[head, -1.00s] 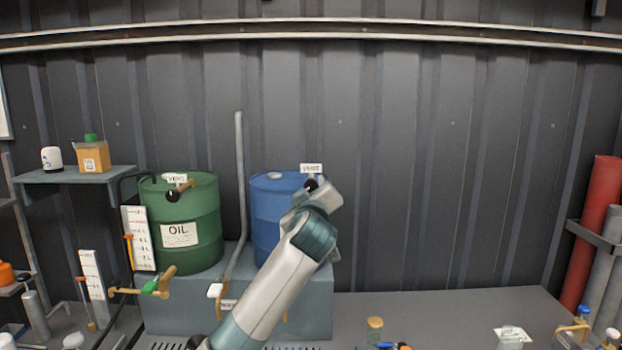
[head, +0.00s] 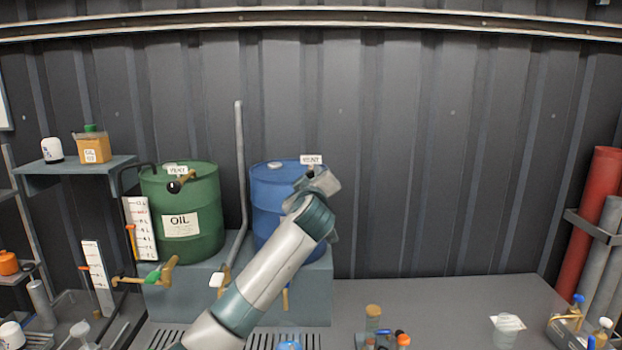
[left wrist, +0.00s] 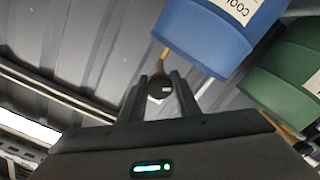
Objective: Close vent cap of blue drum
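The blue drum (head: 275,200) stands upright on a grey plinth, with a VENT sign (head: 311,160) at its top right. In the head view my left gripper (head: 322,180) is at the drum's upper right edge and covers most of the vent fitting. In the left wrist view the blue drum (left wrist: 205,38) appears tilted at the top. A brass lever ending in a black knob (left wrist: 161,88) reaches from it. The two fingers of my left gripper (left wrist: 160,82) are apart, one on each side of the knob. Firm contact cannot be told. My right gripper is out of view.
The green OIL drum (head: 190,215) stands to the left, with its own lever and black knob. A grey upright pipe (head: 240,170) runs between the drums. The bench (head: 440,300) right of the plinth is mostly clear, with small bottles at its front.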

